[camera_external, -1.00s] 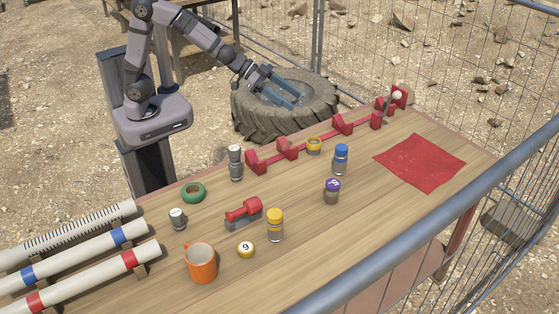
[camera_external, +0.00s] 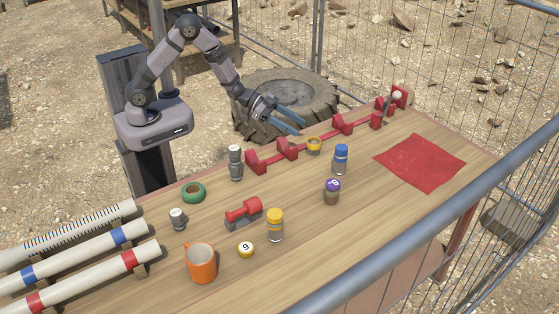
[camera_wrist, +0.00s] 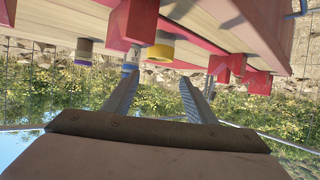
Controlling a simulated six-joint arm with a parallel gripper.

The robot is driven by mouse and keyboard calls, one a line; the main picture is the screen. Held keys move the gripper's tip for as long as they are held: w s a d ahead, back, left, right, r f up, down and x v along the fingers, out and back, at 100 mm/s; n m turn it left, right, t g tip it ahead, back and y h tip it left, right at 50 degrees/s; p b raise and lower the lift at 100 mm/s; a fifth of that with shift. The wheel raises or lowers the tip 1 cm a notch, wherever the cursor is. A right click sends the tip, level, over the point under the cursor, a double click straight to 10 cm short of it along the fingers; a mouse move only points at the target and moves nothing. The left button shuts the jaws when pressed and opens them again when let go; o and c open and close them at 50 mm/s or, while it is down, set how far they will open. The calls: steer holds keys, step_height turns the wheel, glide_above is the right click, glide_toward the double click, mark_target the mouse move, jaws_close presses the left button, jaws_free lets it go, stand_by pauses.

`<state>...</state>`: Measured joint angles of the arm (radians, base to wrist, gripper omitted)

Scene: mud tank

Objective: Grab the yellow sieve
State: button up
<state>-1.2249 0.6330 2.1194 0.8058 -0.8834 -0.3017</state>
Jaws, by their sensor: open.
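The yellow sieve (camera_external: 314,146) looks like a small yellow cup or ring at the red rail, near the table's back edge, in the external view. In the wrist view, which is upside down, a yellow round thing that looks like it (camera_wrist: 160,52) shows just beyond and between my fingertips. My gripper (camera_external: 292,122) is open and empty, behind the rail and above and to the left of the sieve, apart from it. Its two fingers (camera_wrist: 159,78) are spread in the wrist view.
The red rail with blocks (camera_external: 287,146) runs along the table's back edge. A blue-capped jar (camera_external: 341,158), purple-topped jar (camera_external: 332,191) and yellow-capped jar (camera_external: 275,225) stand nearby. A red cloth (camera_external: 420,162) lies right. A tire (camera_external: 320,92) lies behind the table.

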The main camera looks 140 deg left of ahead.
mark_target(316, 144)
steer(key=shift+f, duration=1.25)
steer(key=shift+p+x, duration=0.75)
steer(key=shift+x, duration=2.65)
steer(key=shift+w, duration=0.1)
steer(key=shift+w+a, duration=0.1)
steer(key=shift+w, duration=0.1)
steer(key=shift+p+x, duration=0.85)
steer(key=shift+x, duration=1.45)
steer(key=shift+f, duration=0.1)
steer(key=c, duration=0.8)
steer(key=shift+r+b, duration=0.7)
steer(key=shift+r, duration=4.35)
